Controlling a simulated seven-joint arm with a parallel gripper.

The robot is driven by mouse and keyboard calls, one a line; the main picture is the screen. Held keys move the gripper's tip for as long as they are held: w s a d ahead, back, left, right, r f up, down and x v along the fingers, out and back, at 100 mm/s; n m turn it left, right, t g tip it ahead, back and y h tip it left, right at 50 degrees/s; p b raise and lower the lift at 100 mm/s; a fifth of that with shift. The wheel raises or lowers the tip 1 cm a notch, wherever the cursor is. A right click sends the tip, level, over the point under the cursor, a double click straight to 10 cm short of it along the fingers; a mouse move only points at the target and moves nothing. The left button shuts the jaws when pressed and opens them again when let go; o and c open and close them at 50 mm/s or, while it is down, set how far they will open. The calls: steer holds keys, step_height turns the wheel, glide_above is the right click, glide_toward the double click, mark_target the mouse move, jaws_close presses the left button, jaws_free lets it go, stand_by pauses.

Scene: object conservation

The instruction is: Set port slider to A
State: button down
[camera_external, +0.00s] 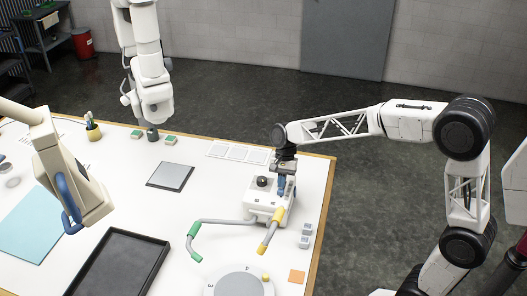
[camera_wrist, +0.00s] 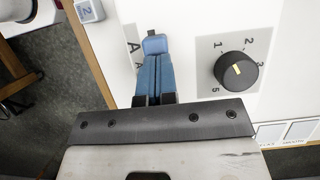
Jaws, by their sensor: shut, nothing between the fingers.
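A white box (camera_external: 258,205) with a black dial stands near the right side of the table. In the wrist view its white face (camera_wrist: 200,20) fills the middle, with a letter A printed left of my fingers and the dial (camera_wrist: 237,70) to their right. My gripper (camera_external: 282,187) is shut, its blue fingers together, close at the box; the fingers also show in the wrist view (camera_wrist: 155,72). A small dark piece (camera_wrist: 152,32) shows just beyond the fingertips; I cannot tell whether it is the port slider. My fingers hide part of the face, and contact is unclear.
Pipes with a green handle (camera_external: 194,231) and a yellow handle (camera_external: 276,216) reach out from the box. Grey numbered blocks (camera_external: 306,235) lie to its right. A round grey disc (camera_external: 238,284), a black tray (camera_external: 121,265) and a dark plate (camera_external: 170,175) are nearby.

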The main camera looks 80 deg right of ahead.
steer(key=shift+d+f, duration=0.1)
steer(key=shift+d, duration=0.05)
stand_by(0.3)
steer(key=shift+d, duration=0.45)
steer(key=d, duration=0.3)
steer(key=v, duration=1)
steer(key=d, duration=0.5)
steer(key=shift+a, duration=0.1)
